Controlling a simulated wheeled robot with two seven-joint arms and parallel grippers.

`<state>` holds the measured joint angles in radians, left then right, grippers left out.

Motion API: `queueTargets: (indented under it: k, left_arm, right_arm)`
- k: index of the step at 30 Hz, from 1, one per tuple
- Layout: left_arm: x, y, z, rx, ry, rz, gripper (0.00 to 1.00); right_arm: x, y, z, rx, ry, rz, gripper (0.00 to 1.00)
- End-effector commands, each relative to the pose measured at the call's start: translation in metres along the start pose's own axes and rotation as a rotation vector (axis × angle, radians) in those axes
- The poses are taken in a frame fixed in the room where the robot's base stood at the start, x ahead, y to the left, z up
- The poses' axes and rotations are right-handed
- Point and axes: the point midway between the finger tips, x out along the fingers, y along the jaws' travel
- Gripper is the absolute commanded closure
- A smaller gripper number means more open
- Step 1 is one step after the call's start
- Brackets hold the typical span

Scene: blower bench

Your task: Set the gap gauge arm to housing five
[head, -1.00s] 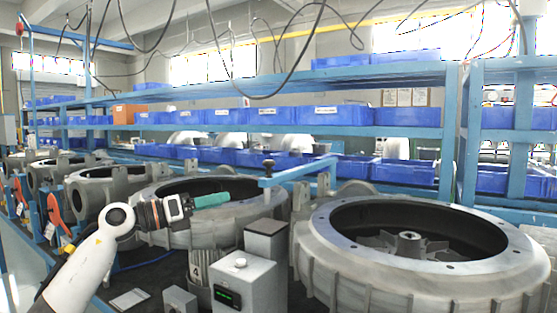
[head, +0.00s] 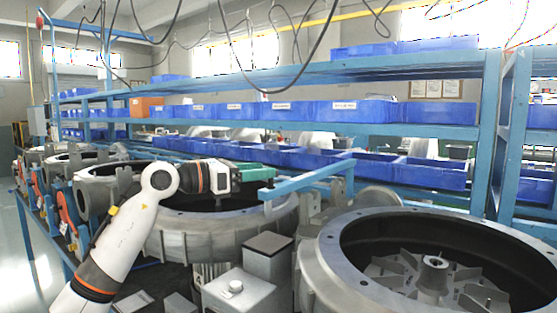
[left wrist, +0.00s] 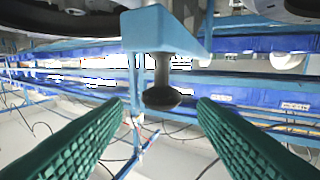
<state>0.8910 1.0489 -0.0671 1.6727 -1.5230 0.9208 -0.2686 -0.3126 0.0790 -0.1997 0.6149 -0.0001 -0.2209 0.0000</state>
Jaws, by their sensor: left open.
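The gap gauge arm (head: 310,178) is a flat blue bar. It reaches from a blue post at the back towards the front left, with its free end over the space between two large grey housings. A dark round knob on a short stem (left wrist: 162,97) shows at that end in the left wrist view. My left gripper (head: 266,174), with green fingers, is at the free end, largely covering the knob in the head view. In the left wrist view its fingers are open, one on each side of the knob, with gaps. My right gripper is out of view.
The nearest housing (head: 322,260) has a finned wheel inside. Another housing (head: 215,243) lies below my left gripper. A grey block (head: 268,258) and a box with a pale knob (head: 240,292) stand between them. Blue shelving with bins (head: 360,111) runs behind.

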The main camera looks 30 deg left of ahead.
Motion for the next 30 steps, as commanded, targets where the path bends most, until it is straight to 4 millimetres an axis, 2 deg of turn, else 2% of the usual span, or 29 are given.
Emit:
queueTargets:
  k: [1,3,9,21,30]
  left_arm:
    - [0.011,0.000,-0.004,-0.004,0.003,0.002,0.47]
    - [0.023,0.001,-0.004,-0.002,0.003,0.002,0.47]
    - [0.047,0.000,-0.002,-0.002,0.001,0.000,0.47]
    - [0.053,0.000,0.001,0.000,0.000,-0.001,0.49]
    - [0.053,0.000,0.001,-0.001,0.000,-0.001,0.98]
  right_arm:
    - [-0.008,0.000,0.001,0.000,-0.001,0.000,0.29]
    - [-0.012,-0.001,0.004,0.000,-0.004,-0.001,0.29]
    - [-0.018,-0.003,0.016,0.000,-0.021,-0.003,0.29]
    - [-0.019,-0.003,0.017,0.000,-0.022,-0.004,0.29]
    - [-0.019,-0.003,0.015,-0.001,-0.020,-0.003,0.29]
